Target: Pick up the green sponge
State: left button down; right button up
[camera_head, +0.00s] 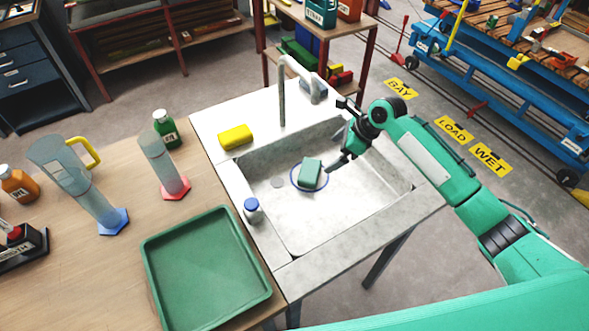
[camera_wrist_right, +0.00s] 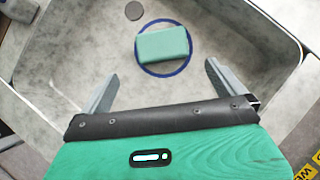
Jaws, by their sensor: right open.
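The green sponge (camera_head: 311,172) lies in the basin of the sink (camera_head: 290,225), within a blue ring (camera_head: 294,184) on the basin floor. In the right wrist view the sponge (camera_wrist_right: 163,45) is ahead of the fingers, with the blue ring (camera_wrist_right: 152,74) around it. My right gripper (camera_head: 335,150) is over the basin, to the right of the sponge. In the right wrist view my right gripper (camera_wrist_right: 158,85) is open, with nothing between its fingers. The sponge is apart from both fingers. My left gripper is not in view.
A faucet (camera_head: 283,95) rises behind the basin. A yellow sponge (camera_head: 235,137) lies on the sink's left rim, and a small blue-capped bottle (camera_head: 252,212) stands at the basin's left side. A green tray (camera_head: 205,265), cylinders and bottles are on the wooden table at left.

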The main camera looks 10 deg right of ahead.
send_near(310, 169)
jog(key=x, duration=0.4)
jog(key=shift+s, duration=0.2)
jog(key=shift+w+a+f, duration=0.1)
jog(key=shift+a+f, duration=0.15)
jog(key=shift+f, duration=0.1)
jog(key=shift+w+a+f+p, duration=0.15)
jog(key=shift+a+f+p, duration=0.2)
jog(key=shift+p, duration=0.1)
jog(key=x, duration=0.4)
jog(key=shift+d+f, duration=0.1)
jog(key=shift+f, duration=0.15)
jog(key=c, duration=0.7)
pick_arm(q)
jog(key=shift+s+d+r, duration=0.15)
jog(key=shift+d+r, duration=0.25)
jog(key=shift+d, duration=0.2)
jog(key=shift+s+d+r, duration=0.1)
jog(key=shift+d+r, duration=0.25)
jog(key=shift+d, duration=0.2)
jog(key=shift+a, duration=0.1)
